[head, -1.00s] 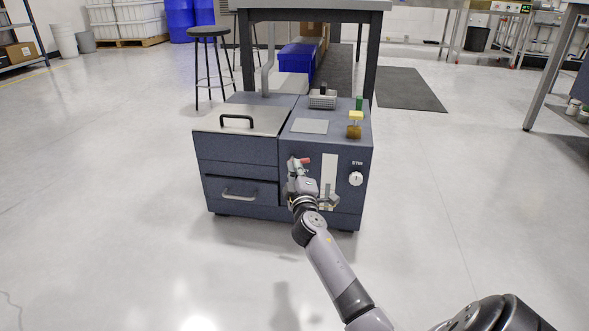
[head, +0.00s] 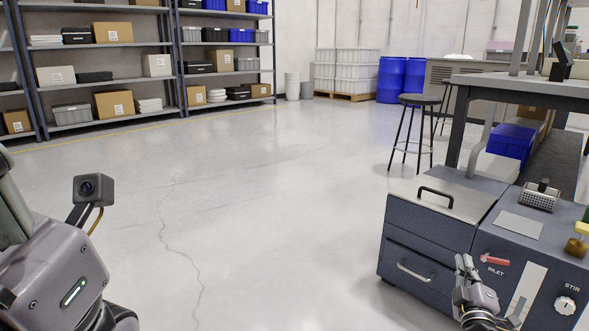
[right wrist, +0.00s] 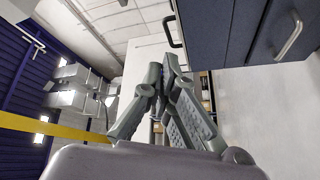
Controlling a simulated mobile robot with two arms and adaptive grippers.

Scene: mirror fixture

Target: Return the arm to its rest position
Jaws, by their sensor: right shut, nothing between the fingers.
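My right gripper (head: 464,264) is at the lower right of the head view, in front of the dark blue cabinet (head: 400,230). It is shut and empty. Its fingers appear just left of the red lever (head: 495,260) marked INLET; whether they touch the cabinet front cannot be told. In the right wrist view the closed fingers (right wrist: 157,78) meet at their tips, with the cabinet (right wrist: 230,35) above right. Part of my left arm fills the lower left of the head view; I see no left fingers.
The cabinet has a lid handle (head: 436,194), a drawer handle (head: 416,271) and a white STIR knob (head: 565,305). A stool (head: 413,130) stands behind it. Shelving (head: 180,65) lines the back left. The floor (head: 250,200) between is clear.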

